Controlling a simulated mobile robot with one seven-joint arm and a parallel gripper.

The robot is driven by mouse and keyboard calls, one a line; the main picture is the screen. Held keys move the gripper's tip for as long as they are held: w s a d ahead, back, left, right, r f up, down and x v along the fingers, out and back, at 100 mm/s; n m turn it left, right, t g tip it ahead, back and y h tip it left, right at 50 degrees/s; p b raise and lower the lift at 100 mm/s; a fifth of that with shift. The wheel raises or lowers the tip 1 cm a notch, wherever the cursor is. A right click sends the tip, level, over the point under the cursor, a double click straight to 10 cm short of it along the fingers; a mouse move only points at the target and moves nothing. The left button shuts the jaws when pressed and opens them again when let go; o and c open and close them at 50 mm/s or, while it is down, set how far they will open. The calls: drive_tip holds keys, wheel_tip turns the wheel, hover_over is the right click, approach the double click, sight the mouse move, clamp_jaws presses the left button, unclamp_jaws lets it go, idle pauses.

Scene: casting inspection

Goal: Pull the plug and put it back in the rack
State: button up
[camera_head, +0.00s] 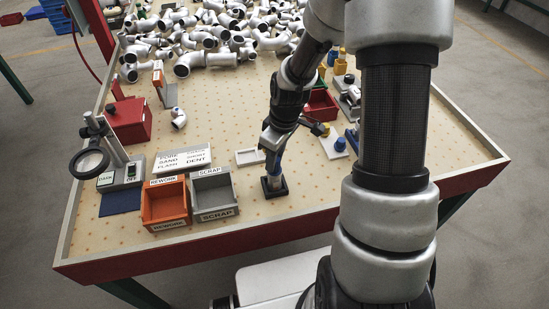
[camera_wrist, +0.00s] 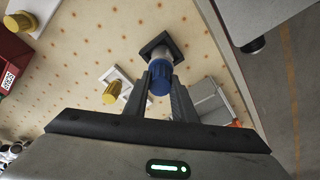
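The plug has a blue handle (camera_wrist: 160,79) and a pale metal shank. It stands in a black square block (camera_wrist: 163,44) on the table; the block also shows in the head view (camera_head: 274,187). My gripper (camera_wrist: 162,81) has one finger on each side of the blue handle, with no clear gap, and looks shut on it. In the head view my gripper (camera_head: 272,158) points down over the block. A white plate (camera_head: 333,143) with a yellow knob and a blue knob lies to the right. I cannot tell for sure which piece is the rack.
An orange rework bin (camera_head: 164,205) and a grey scrap bin (camera_head: 214,195) stand left of my gripper. A small white tray (camera_head: 250,157) lies behind it. A magnifier stand (camera_head: 90,160) is at far left. Several grey pipe fittings (camera_head: 190,64) fill the table's back.

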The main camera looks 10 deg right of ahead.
clamp_jaws()
drive_tip(key=shift+r+p, duration=1.45)
drive_tip(key=shift+r, duration=0.5)
drive_tip(key=shift+r+p, duration=1.5)
drive_tip(key=shift+r, duration=0.5)
drive_tip(key=m, duration=0.1)
drive_tip(key=r+m, duration=0.1)
drive_tip(key=m, duration=0.2)
drive_tip(key=shift+s+r+h, duration=0.2)
drive_tip(key=shift+s+h, duration=0.1)
drive_tip(key=m, duration=0.1)
drive_tip(key=r+m, duration=0.1)
drive_tip(key=m, duration=0.2)
drive_tip(key=shift+s+r+m+t+h, duration=0.2)
drive_tip(key=shift+s+m+t+h, duration=0.1)
drive_tip(key=shift+m, duration=0.1)
